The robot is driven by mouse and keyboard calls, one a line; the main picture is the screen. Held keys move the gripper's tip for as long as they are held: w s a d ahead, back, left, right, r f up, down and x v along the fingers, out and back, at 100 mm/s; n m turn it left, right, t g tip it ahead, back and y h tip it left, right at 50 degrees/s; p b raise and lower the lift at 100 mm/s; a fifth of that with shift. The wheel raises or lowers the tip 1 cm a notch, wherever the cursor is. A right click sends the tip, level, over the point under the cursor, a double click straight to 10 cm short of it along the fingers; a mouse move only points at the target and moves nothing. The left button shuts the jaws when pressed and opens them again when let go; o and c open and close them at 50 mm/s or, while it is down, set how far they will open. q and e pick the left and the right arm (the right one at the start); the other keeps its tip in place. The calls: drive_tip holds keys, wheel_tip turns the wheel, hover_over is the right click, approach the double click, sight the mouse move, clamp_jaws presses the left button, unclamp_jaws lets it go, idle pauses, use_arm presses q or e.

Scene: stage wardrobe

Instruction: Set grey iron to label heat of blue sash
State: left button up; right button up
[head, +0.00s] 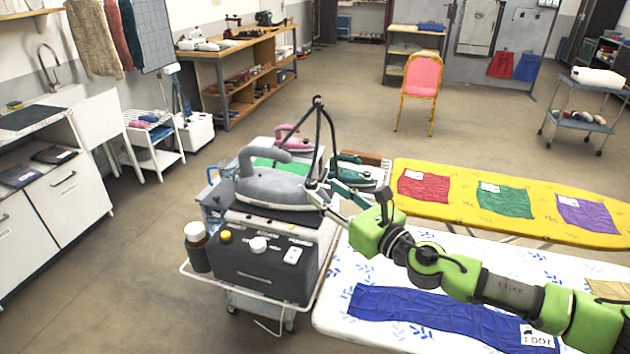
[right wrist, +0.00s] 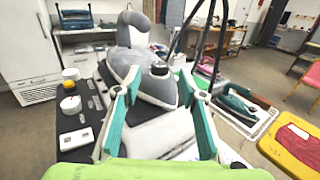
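The grey iron (head: 272,188) rests on top of a dark grey steam station, its nose towards my right gripper (head: 318,190). In the right wrist view the grey iron (right wrist: 150,85) shows a dark round knob (right wrist: 160,69) on top near its front. My right gripper's teal fingers are spread apart near the iron's front end, with nothing held between them; contact cannot be told. The blue sash (head: 420,312) lies spread on the white patterned ironing board; its white label (head: 537,336) reads as one dot. My left gripper is not in view.
The steam station (head: 258,268) stands on a trolley, with a bottle (head: 196,240), knobs and a dark cord stand beside the iron. A pink iron (head: 292,137) and a green iron (head: 352,170) are behind. A yellow board (head: 460,210) holds coloured cloths. Floor beyond is open.

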sight(315, 185)
drive_tip(key=x, duration=0.4)
drive_tip(key=shift+w+a, duration=0.1)
drive_tip(key=shift+a, duration=0.05)
drive_tip(key=shift+w+a, duration=0.1)
drive_tip(key=shift+w, duration=0.1)
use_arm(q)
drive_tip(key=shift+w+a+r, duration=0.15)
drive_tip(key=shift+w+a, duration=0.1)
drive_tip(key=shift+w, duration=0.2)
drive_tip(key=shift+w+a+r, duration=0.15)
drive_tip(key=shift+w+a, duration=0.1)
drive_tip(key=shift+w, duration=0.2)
use_arm(e)
drive_tip(key=shift+s, duration=0.1)
clamp_jaws()
